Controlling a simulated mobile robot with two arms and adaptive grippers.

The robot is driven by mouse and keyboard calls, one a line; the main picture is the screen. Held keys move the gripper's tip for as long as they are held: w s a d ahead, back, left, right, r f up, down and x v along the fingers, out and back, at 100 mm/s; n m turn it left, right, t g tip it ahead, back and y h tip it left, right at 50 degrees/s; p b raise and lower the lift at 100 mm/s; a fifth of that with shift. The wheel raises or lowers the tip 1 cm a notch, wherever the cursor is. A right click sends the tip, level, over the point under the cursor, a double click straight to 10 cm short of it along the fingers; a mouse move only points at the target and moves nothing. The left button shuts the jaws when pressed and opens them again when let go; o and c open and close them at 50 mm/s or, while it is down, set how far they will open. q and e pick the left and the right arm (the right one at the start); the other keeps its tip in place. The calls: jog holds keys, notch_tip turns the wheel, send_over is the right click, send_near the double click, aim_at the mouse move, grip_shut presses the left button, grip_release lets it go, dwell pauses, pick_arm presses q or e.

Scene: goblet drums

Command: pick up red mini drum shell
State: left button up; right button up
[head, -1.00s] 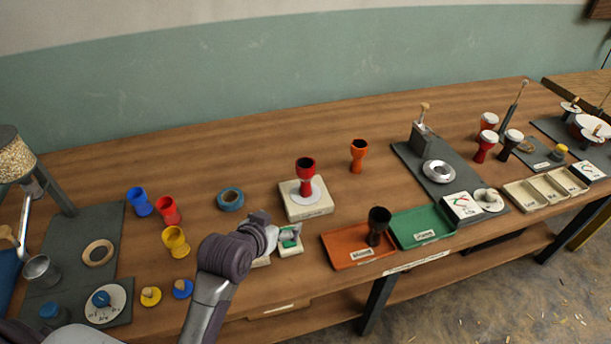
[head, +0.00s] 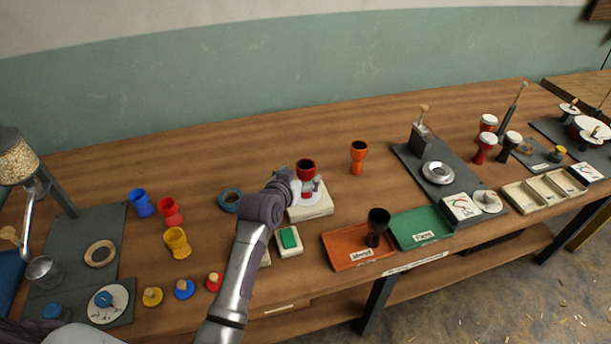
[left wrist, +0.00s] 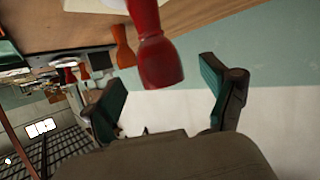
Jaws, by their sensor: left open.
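A red goblet-shaped drum shell (head: 306,170) stands upright on a white square stand (head: 322,209). My left gripper (head: 304,188) is at this shell, in front of its lower part, and hides some of it. In the left wrist view the red shell (left wrist: 158,62) appears upside down between the spread fingers of my left gripper (left wrist: 163,75), with visible room on both sides. The gripper is open and holds nothing. Another red shell (head: 170,212) stands at the left, beside blue and yellow ones. My right gripper is not in view.
An orange shell (head: 358,158) stands behind and right of the stand. A black shell (head: 377,226) stands at the orange and green trays (head: 345,257).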

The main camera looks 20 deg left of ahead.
pick_arm(q)
jog(key=shift+x, duration=2)
jog(key=shift+r, duration=0.15)
jog(key=c, duration=1.4)
jog(key=shift+r, duration=0.1)
